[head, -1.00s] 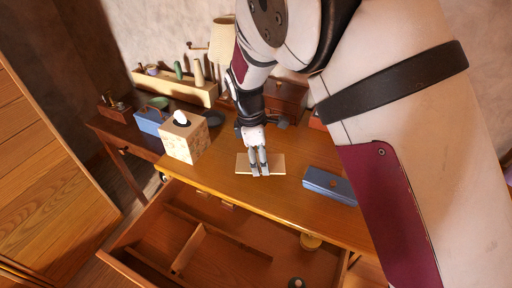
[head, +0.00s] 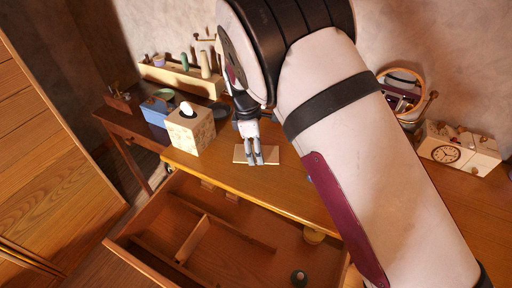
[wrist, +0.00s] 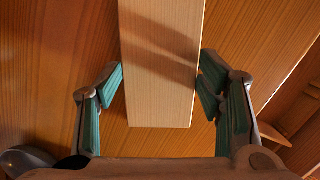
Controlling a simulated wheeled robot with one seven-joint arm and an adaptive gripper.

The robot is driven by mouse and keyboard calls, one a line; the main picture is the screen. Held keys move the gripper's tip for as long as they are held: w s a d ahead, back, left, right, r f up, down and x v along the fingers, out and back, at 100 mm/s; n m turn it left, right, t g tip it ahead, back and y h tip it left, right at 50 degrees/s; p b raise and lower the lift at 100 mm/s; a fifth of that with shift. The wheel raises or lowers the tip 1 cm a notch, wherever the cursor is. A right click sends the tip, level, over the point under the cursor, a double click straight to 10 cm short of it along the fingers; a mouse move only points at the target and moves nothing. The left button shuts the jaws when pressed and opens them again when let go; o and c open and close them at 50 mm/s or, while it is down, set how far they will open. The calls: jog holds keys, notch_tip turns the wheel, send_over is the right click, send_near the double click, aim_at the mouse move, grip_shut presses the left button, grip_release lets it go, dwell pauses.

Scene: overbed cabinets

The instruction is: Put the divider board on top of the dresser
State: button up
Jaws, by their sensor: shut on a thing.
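The divider board (head: 241,153) is a pale, flat wooden piece over the dresser top (head: 290,185), close to its front edge in the head view. My gripper (head: 256,160) points down at it, with its fingers over the board's middle. In the wrist view the board (wrist: 160,50) runs up between the two green-padded fingers of my gripper (wrist: 160,88), which is shut on it. A shadow crosses the board. I cannot tell whether the board touches the dresser top or hangs just above it.
The drawer (head: 190,245) below stands open, with wooden partitions inside. A tissue box (head: 191,130) stands left of the board, and a blue box (head: 155,118) beyond it. A clock (head: 446,154) and a round mirror (head: 402,90) stand at right. My arm hides much of the top.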

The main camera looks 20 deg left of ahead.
jog(key=shift+f, duration=0.15)
jog(key=o, duration=1.2)
notch_tip(320, 180, up, 12)
jog(key=a, duration=0.1)
jog(key=shift+s+a, duration=0.25)
jog(key=shift+a, duration=0.1)
jog(key=shift+d+r, duration=0.1)
jog(key=shift+r, duration=0.1)
